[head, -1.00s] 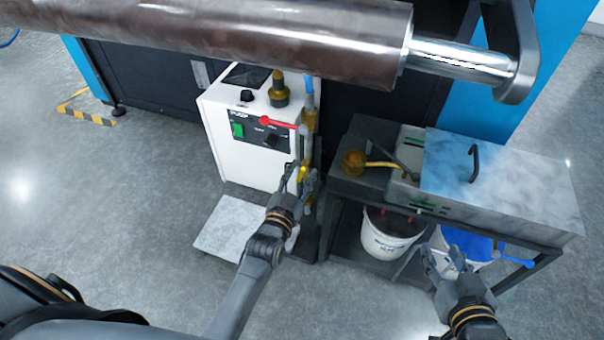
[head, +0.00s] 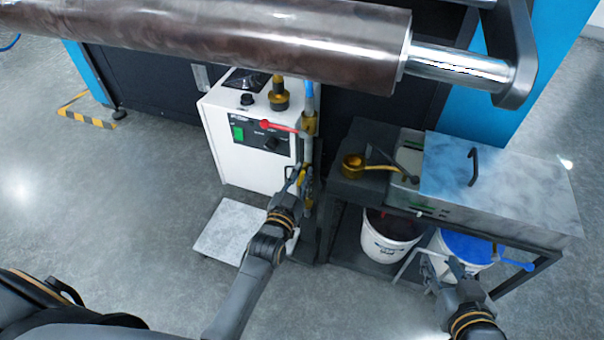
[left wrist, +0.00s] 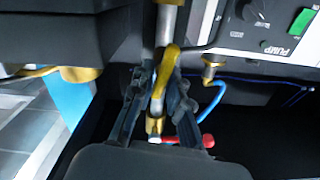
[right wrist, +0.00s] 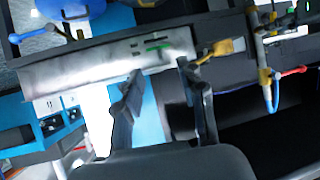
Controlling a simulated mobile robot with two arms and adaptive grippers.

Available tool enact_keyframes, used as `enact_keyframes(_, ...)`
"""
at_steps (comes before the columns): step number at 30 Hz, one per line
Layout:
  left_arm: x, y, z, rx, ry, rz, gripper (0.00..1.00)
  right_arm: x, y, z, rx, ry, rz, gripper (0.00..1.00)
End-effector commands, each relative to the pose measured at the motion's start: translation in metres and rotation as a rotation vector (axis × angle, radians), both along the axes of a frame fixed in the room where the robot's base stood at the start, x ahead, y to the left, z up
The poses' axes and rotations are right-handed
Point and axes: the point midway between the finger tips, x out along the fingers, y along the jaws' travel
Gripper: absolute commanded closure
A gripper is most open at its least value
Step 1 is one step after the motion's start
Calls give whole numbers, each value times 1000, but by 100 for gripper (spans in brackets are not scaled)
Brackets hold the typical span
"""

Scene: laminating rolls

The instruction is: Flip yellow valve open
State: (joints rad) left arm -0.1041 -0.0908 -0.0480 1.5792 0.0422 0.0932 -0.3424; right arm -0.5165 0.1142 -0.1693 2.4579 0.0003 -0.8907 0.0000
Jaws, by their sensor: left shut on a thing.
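The yellow valve handle (left wrist: 165,75) lies along the upright pipe between the fingers of my left gripper (left wrist: 160,95) in the left wrist view. That gripper is shut on it. In the head view my left gripper (head: 298,180) is at the pipe, below the red-handled valve (head: 280,126), and its fingers hide much of the yellow valve. My right gripper (head: 440,270) is to the right, in front of the buckets. Its fingers stand apart and empty in the right wrist view (right wrist: 168,85).
A white pump box (head: 250,150) stands left of the pipe. A dark bench (head: 350,187) with a brass ladle (head: 353,165) and a metal tray lid (head: 500,180) is on the right. Buckets stand below it, one white (head: 385,250). A large brown roll (head: 250,35) spans above.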

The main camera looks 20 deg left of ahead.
Motion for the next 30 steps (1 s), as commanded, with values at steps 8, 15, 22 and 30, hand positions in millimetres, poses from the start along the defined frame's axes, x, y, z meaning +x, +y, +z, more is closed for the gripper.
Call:
enact_keyframes(8, 0, 2, 1, -154, 10, -1, 100, -44, -17, -36, -65, 290, -21, 60)
enact_keyframes(15, 0, 3, -1, -219, 12, 0, 100, -65, -24, -49, -90, 402, -29, 60)
enact_keyframes(22, 0, 3, -1, -222, 12, 0, 100, -65, -25, -50, -90, 406, -29, 60)
enact_keyframes(30, 0, 3, -1, -221, 11, 0, 62, -65, -24, -49, -90, 404, -29, 60)
